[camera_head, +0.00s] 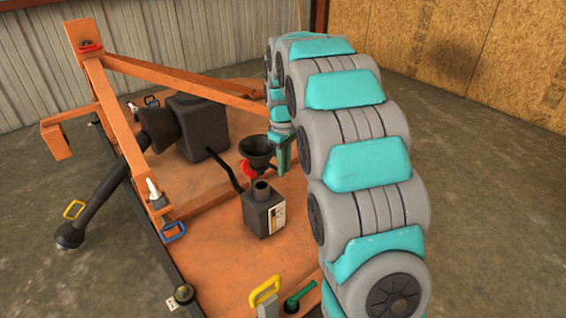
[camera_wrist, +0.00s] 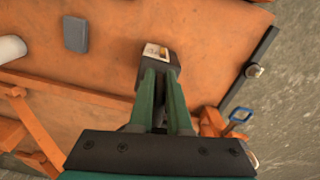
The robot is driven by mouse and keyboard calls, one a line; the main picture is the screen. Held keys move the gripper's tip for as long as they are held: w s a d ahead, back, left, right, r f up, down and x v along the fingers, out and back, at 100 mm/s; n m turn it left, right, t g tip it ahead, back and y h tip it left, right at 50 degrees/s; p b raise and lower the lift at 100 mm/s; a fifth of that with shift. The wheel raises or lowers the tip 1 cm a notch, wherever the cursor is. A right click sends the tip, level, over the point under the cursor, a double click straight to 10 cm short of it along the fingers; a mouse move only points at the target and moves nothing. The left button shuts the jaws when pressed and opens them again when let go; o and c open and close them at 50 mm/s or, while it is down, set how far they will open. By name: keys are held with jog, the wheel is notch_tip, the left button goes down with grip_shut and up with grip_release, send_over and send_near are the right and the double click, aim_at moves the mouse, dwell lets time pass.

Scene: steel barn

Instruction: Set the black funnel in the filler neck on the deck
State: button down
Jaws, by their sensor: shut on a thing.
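In the head view the black funnel (camera_head: 257,148) is upright, mouth up, at the left side of my gripper (camera_head: 282,168). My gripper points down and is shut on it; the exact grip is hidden. A dark box on the deck with an open filler neck (camera_head: 262,187) stands in front of and lower in the picture than the funnel. The funnel looks apart from the neck. In the wrist view my green fingers (camera_wrist: 161,80) extend over the deck, with a dark shape between them. The labelled dark box (camera_wrist: 157,52) shows beyond their tips.
The orange deck (camera_head: 220,240) carries a large black tank (camera_head: 198,125) behind. Orange beams (camera_head: 180,75) cross above it. A yellow handle (camera_head: 264,291) and a green-handled item (camera_head: 300,297) lie at the front edge. Deck left of the box is clear.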

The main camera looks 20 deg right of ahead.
jog(key=shift+f, duration=1.25)
jog(key=shift+f+b, duration=1)
jog(key=shift+f, duration=1.7)
jog(key=c, duration=0.8)
grip_release()
notch_tip(320, 180, up, 8)
jog(key=shift+f, duration=0.1)
